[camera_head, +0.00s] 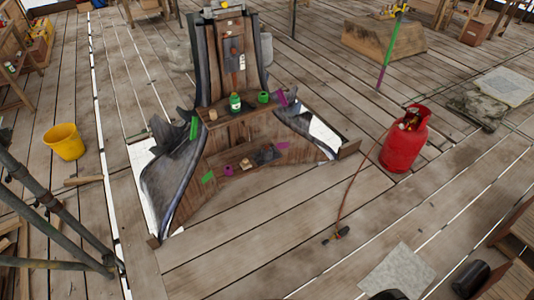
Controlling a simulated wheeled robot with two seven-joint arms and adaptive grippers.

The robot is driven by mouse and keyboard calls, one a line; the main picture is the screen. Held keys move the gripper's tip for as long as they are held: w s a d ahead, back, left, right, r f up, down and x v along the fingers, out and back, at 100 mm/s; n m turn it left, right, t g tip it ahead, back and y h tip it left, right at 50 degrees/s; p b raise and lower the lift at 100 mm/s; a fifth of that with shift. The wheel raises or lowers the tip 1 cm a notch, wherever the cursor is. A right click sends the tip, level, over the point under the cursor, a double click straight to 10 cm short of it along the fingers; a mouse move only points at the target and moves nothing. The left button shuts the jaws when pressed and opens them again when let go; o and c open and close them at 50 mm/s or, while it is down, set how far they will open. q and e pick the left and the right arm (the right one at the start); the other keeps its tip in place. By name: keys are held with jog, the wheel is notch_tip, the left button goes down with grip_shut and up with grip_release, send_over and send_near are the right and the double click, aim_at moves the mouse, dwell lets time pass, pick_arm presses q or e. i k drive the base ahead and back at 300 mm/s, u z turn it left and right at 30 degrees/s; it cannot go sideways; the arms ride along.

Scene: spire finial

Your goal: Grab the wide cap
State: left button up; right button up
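A wooden stand (245,130) with dark grey curved sheets around it stands on the plank floor. On its upper ledge are a green bottle (235,104) with a pale label, a short green round piece (263,97) and a small tan piece (212,115). On the lower ledge are a small magenta round piece (228,170) and a small tan piece (246,164). The short round pieces look cap-like, but I cannot tell which is the wide cap. Neither of my grippers can be made out in the head view.
A yellow bucket (64,142) stands at left, near scaffold poles (50,205). A red gas cylinder (403,143) stands at right, its hose running to a torch (337,236) on the floor. The planks before the stand are mostly clear.

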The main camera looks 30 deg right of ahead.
aim_at(266, 155)
jog(key=u, duration=0.5)
jog(key=i, duration=1.7)
jog(key=z, duration=0.1)
